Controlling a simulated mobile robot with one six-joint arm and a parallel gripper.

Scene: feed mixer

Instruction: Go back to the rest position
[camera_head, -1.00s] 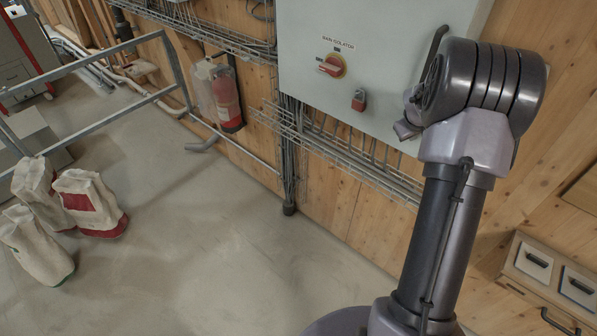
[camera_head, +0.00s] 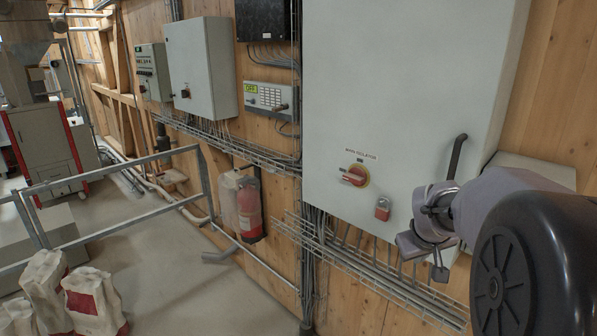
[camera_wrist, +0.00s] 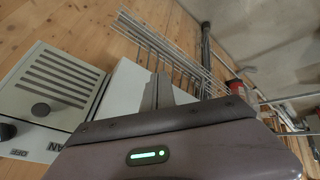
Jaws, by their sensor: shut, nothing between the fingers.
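My gripper (camera_wrist: 158,90) shows in the wrist view as grey fingers closed together with nothing between them. In the head view my arm comes in at the lower right, and its wrist end is in front of the lower right part of a large grey cabinet (camera_head: 400,100). That cabinet carries a red and yellow main isolator switch (camera_head: 355,175) and a red padlock (camera_head: 382,209). Part of the cabinet's lower right is hidden behind my arm. I cannot tell the exact gap between my gripper and the cabinet.
A wire cable tray (camera_head: 370,275) runs below the cabinet. A fire extinguisher (camera_head: 249,208) hangs on the wooden wall. A metal railing (camera_head: 110,165) and several feed sacks (camera_head: 92,300) stand at left.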

